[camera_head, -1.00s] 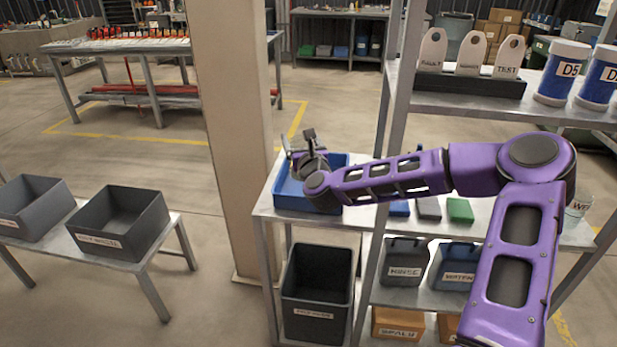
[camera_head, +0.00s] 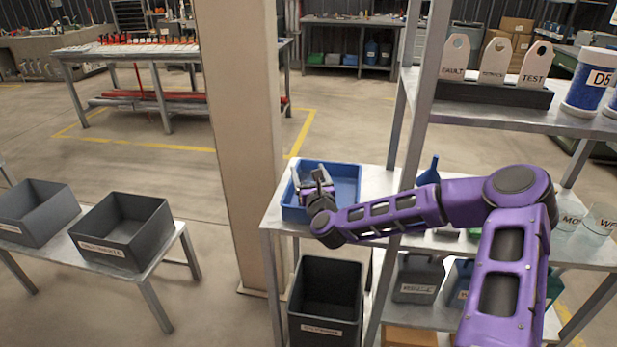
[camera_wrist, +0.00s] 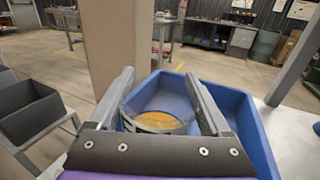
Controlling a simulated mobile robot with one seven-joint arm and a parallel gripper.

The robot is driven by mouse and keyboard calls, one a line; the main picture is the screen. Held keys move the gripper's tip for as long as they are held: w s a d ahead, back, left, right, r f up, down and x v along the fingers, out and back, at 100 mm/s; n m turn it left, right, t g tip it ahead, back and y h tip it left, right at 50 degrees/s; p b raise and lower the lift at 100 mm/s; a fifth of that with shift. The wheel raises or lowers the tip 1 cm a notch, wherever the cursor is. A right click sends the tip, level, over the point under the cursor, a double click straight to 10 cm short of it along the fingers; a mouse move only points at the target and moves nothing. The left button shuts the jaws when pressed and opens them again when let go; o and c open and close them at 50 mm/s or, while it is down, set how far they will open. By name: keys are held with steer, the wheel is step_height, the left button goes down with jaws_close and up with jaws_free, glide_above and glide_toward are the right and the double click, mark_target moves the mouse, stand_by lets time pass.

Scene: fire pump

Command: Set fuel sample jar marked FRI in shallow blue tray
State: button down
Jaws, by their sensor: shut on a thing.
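The shallow blue tray (camera_head: 347,186) stands on the left end of the metal shelf; it also shows in the wrist view (camera_wrist: 243,110). My gripper (camera_head: 316,178) is over the tray's left part. In the wrist view my gripper (camera_wrist: 159,78) has its two fingers on either side of a clear round jar (camera_wrist: 157,122) with amber liquid, and is shut on it. The jar is at or within the tray's left side; I cannot tell whether it touches the floor. No FRI mark shows on it from here. In the head view my gripper mostly hides the jar.
Clear jars (camera_head: 601,219) stand at the shelf's right end, partly behind my arm. A blue funnel-like thing (camera_head: 429,172) stands behind my arm. A beige pillar (camera_head: 243,130) rises close to the tray's left. A dark bin (camera_head: 325,300) is below. The tray's right part is empty.

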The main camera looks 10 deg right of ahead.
steer(key=shift+f, duration=0.25)
steer(key=shift+f, duration=0.1)
jaws_free()
steer(key=s, duration=1.2)
steer(key=shift+d+p, duration=0.35)
steer(key=shift+d, duration=0.1)
